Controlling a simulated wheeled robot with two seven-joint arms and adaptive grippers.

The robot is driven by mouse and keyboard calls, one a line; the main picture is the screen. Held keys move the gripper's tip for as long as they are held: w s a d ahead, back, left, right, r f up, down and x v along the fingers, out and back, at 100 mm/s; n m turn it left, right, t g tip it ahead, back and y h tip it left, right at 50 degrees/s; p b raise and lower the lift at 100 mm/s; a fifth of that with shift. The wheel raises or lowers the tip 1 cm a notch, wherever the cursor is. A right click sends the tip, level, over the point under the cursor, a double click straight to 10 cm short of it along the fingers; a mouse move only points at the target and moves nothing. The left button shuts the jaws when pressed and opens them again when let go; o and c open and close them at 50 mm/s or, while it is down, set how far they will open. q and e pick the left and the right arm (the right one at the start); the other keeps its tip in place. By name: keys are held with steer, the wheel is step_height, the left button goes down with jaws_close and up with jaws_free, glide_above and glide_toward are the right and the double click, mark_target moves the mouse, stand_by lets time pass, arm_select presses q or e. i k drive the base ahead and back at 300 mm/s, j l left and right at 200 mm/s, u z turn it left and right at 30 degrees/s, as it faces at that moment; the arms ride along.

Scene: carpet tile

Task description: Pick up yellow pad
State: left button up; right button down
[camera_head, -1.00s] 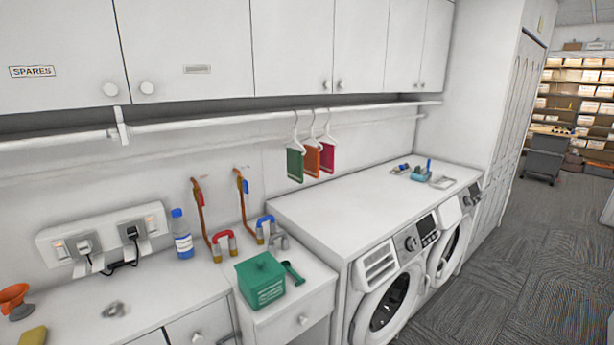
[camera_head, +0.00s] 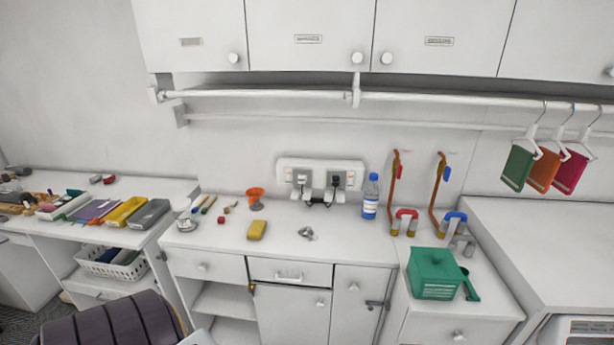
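A small yellow block like a sponge pad (camera_head: 257,229) lies on the white counter in the head view, left of centre and near the front edge. Another yellow thing, a flat tray or folder (camera_head: 125,212), lies on the lower table at the left, between purple and grey ones. I cannot tell for certain which is the yellow pad. Nothing covers the yellow block. Neither of my grippers is in view.
An orange funnel (camera_head: 256,199) stands behind the yellow block, and a metal piece (camera_head: 307,233) lies to its right. A blue-capped bottle (camera_head: 370,196) and a green box (camera_head: 435,274) are farther right. A dark ribbed rounded object (camera_head: 110,322) fills the lower left foreground.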

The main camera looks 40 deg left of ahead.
mark_target(258, 228)
steer(key=u, duration=1.85)
